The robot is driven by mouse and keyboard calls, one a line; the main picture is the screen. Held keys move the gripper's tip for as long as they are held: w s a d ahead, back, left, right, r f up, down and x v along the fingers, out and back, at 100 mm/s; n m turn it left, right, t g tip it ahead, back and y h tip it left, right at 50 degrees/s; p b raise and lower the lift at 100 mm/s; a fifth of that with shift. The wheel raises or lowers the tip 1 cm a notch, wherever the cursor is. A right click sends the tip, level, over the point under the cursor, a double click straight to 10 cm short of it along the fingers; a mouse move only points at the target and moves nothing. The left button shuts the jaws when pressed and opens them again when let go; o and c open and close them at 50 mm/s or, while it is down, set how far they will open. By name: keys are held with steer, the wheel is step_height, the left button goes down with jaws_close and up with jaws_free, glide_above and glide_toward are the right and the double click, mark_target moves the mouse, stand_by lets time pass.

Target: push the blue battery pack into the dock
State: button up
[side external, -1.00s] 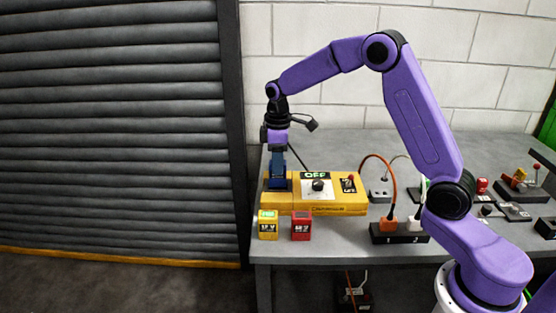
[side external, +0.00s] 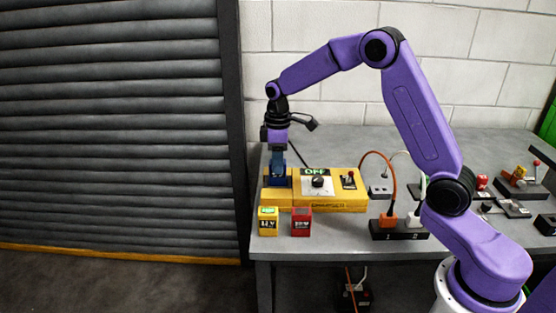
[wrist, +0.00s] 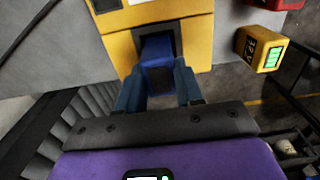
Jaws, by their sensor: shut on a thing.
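The blue battery pack (wrist: 158,68) is between the fingers of my gripper (wrist: 158,88) in the wrist view, with its far end at the dark dock opening of the yellow charger (wrist: 200,30). In the side view my gripper (side external: 278,164) points straight down at the left end of the charger (side external: 335,202). The blue pack (side external: 278,180) shows there below the fingers, upright and low at the dock. How deep it sits is hard to tell. The charger's display reads OFF, with a black knob below it.
A yellow pack (side external: 268,222) and a red pack (side external: 301,222) stand in front of the charger. A black power strip (side external: 399,230) with orange and white plugs is to the right. The table's left edge is close to the charger.

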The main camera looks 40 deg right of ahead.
steer(key=shift+f, duration=1.15)
steer(key=o, duration=1.4)
steer(key=shift+r, duration=3.5)
steer(key=s+a+r+n, duration=0.1)
steer(key=s+a+r, duration=0.1)
steer(key=s+a, duration=0.65)
steer(key=s+d+f+n, duration=0.1)
steer(key=s+d, duration=0.1)
steer(key=s, duration=1.2)
steer(key=s+d+f+n, duration=0.1)
steer(key=s+d, duration=0.1)
steer(key=s, duration=1.3)
steer(key=shift+n, duration=0.3)
